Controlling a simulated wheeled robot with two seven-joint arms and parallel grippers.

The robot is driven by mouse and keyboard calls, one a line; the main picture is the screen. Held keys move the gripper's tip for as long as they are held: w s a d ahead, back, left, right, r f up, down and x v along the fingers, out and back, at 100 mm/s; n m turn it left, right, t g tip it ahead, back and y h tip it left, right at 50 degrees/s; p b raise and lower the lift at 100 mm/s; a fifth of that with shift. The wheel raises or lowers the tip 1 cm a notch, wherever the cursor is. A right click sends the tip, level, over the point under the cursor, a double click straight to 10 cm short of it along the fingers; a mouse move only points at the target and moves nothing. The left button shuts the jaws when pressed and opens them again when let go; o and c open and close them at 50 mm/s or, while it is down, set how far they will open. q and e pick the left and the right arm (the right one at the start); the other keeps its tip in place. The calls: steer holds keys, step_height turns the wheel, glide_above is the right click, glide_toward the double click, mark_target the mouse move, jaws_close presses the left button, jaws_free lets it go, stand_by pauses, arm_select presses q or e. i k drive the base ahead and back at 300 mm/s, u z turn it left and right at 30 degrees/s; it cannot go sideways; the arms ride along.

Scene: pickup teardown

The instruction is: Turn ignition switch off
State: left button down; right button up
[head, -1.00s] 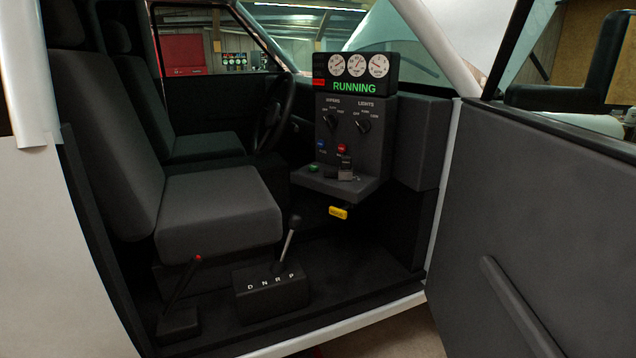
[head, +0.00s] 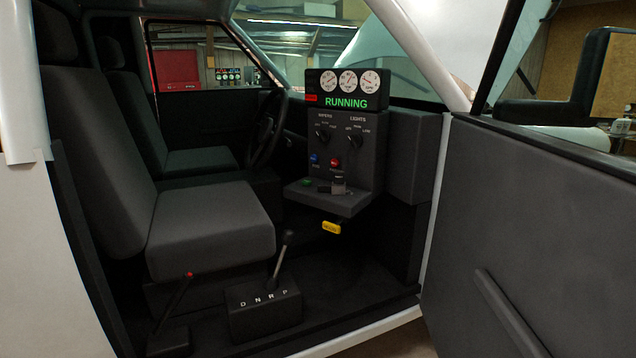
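The dark control console (head: 353,140) stands inside the open cab, right of the steering wheel (head: 267,128). Its display (head: 346,103) reads RUNNING in green under three white gauges. A small grey key-like piece (head: 338,185) sits on the console's lower shelf (head: 350,203); it looks like the ignition switch, but its position is too small to tell. A green button (head: 307,183) is left of it, with a blue button (head: 314,159) and a red button (head: 335,163) above. Wiper (head: 322,137) and light knobs (head: 354,142) are higher up. Neither of my grippers is in view.
The open door (head: 540,240) fills the right side. Two dark seats (head: 208,225) are at left. A gear shifter (head: 280,255), a red-tipped lever (head: 180,300) and a yellow handle (head: 331,227) are low in the cab. The door opening is clear.

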mark_target(335, 189)
steer(key=u, duration=1.4)
steer(key=i, duration=1.25)
steer(key=z, duration=3.1)
